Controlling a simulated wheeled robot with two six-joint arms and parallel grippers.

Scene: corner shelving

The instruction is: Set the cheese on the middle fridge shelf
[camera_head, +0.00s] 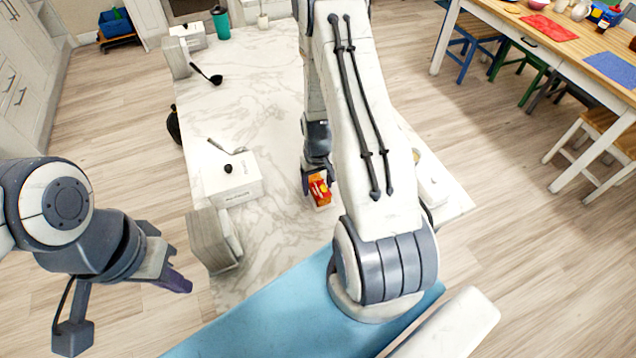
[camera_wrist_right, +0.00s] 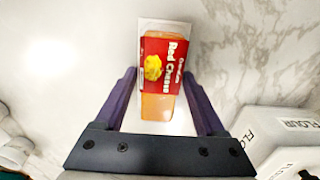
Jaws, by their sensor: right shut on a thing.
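The cheese (camera_head: 320,191) is a small red and orange pack with a "Red Cheese" label, over the white marble counter near its right side. My right gripper (camera_head: 318,178) is shut on it. In the right wrist view the cheese (camera_wrist_right: 166,60) sits between the two purple fingers, label facing the camera, its far end sticking out beyond the fingertips. My left gripper (camera_head: 176,281) hangs left of the counter, away from the cheese; its finger gap is not clear. No fridge or fridge shelf shows in either view.
The marble counter (camera_head: 265,100) holds a white box (camera_head: 235,181), a black ladle (camera_head: 208,75) and a teal cup (camera_head: 221,24). White flour containers (camera_wrist_right: 285,125) stand right of the cheese in the wrist view. A wooden table (camera_head: 566,52) with stools stands at right. Floor between is clear.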

